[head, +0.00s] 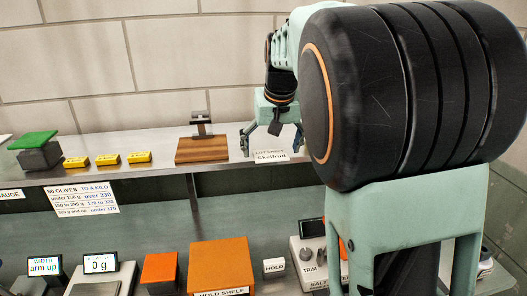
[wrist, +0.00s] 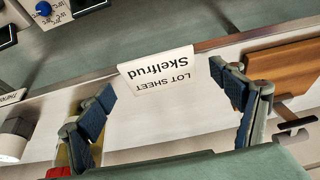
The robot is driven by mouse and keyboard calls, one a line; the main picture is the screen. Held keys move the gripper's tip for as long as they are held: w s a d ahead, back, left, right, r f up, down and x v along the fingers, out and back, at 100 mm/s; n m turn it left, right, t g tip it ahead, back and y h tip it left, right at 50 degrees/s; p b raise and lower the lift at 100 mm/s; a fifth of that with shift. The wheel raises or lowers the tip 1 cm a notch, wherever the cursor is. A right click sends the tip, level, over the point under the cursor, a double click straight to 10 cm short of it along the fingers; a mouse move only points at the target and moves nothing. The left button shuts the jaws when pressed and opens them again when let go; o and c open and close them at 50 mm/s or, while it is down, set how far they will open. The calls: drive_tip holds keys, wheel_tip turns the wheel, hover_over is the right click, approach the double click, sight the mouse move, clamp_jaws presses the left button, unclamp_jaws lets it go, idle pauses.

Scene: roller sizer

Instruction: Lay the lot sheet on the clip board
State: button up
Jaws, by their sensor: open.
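The lot sheet (head: 270,156) is white, with "LOT SHEET Skelfrud" printed on it, at the shelf's front edge right of the clip board. In the wrist view the lot sheet (wrist: 157,72) appears upside down, just beyond and between my fingertips. The clip board (head: 202,150) is a brown wooden board with a dark upright clip; it also shows at the right of the wrist view (wrist: 283,66). Nothing lies on its visible wood. My gripper (head: 271,138) is open and empty above the lot sheet; its spread fingers also show in the wrist view (wrist: 166,88).
Several yellow blocks (head: 108,159) and a green-topped dark block (head: 38,148) stand left on the shelf. Below are scales (head: 100,278), an orange hold shelf (head: 219,265) and a HOLD tag (head: 274,266). The shelf between the yellow blocks and clip board is clear.

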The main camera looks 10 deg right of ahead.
drive_tip(key=shift+c, duration=0.3)
drive_tip(key=c, duration=1.2)
drive_tip(key=shift+o, duration=0.2)
drive_tip(key=shift+r, duration=0.15)
